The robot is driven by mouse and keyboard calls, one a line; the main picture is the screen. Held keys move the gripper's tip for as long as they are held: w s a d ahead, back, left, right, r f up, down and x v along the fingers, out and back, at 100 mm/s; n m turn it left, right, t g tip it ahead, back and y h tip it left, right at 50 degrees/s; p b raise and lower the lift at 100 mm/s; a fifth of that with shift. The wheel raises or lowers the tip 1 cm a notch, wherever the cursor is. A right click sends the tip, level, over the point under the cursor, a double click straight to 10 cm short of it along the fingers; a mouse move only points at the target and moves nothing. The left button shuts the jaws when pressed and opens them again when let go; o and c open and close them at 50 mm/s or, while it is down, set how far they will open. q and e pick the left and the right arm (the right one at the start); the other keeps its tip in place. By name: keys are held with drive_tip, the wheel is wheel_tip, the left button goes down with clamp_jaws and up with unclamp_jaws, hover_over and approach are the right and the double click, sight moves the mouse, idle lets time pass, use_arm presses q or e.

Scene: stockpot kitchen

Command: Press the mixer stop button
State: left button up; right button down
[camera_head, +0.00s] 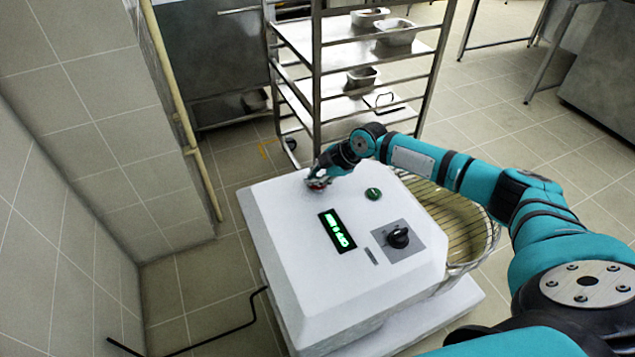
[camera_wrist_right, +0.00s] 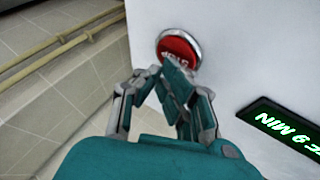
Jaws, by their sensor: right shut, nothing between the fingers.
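The mixer (camera_head: 290,240) is a white box with a sloped top panel. Its red stop button (camera_wrist_right: 178,48) has a metal ring and shows in the right wrist view. In the head view the button (camera_head: 317,184) is mostly hidden by my right gripper (camera_head: 322,178). My right gripper (camera_wrist_right: 170,68) is shut and empty, with its fingertips over the lower edge of the red button. I cannot tell whether they press it or only hover close. My left gripper is not in view.
The panel also holds a green button (camera_head: 373,194), a green lit display (camera_head: 337,229) and a black knob (camera_head: 398,237). A wire-guarded bowl (camera_head: 455,220) is at the mixer's right. A metal rack (camera_head: 318,60) stands behind, and a tiled wall (camera_head: 60,260) is at left.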

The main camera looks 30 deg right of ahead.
idle(0.4)
drive_tip(key=shift+r+p, duration=0.65)
drive_tip(key=shift+r, duration=0.05)
wheel_tip(320, 180, up, 5)
drive_tip(key=p, duration=0.4)
idle(0.3)
idle(0.5)
